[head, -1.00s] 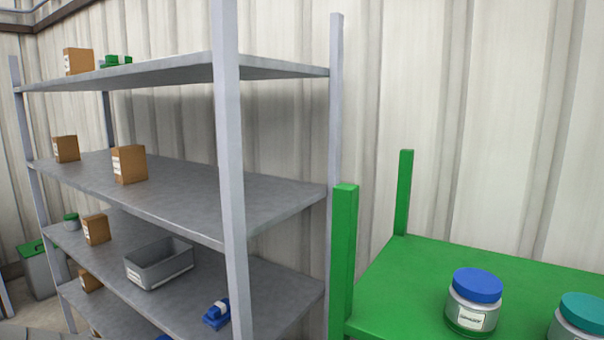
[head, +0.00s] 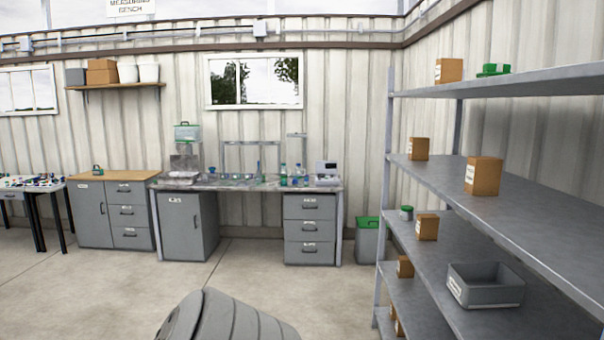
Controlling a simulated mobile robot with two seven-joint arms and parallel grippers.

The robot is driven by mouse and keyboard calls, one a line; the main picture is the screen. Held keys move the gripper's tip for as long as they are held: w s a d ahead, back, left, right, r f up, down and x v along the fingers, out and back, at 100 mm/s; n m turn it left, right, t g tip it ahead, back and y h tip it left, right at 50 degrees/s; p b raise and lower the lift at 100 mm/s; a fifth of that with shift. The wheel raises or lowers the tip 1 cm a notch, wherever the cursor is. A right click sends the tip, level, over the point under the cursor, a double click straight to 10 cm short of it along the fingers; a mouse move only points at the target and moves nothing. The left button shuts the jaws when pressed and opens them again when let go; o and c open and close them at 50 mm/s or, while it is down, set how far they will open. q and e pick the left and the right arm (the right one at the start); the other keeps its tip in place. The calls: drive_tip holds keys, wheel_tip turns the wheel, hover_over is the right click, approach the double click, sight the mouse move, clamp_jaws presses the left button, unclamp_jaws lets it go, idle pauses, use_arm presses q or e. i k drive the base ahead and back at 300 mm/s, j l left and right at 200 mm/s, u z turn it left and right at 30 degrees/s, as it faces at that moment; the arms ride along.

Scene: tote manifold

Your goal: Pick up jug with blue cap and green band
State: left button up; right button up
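No jug that I can make out as having a blue cap and a green band is in the head view now. Small bottles (head: 283,176) stand on the far workbench (head: 330,188), too small to tell their caps and bands. A small grey jar with a green lid (head: 406,213) stands on the metal shelf rack at the right. Neither of my grippers is in view.
The shelf rack (head: 545,215) at the right holds brown boxes (head: 483,176) and an open grey tote (head: 484,286). A grey bin with a green lid (head: 369,240) stands beside the bench. Grey cabinets (head: 188,225) line the back wall. The concrete floor (head: 90,295) between is clear.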

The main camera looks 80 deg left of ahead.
sight(298, 169)
drive_tip(key=u, duration=2.75)
drive_tip(key=i+u, duration=0.2)
drive_tip(key=i, duration=7.1)
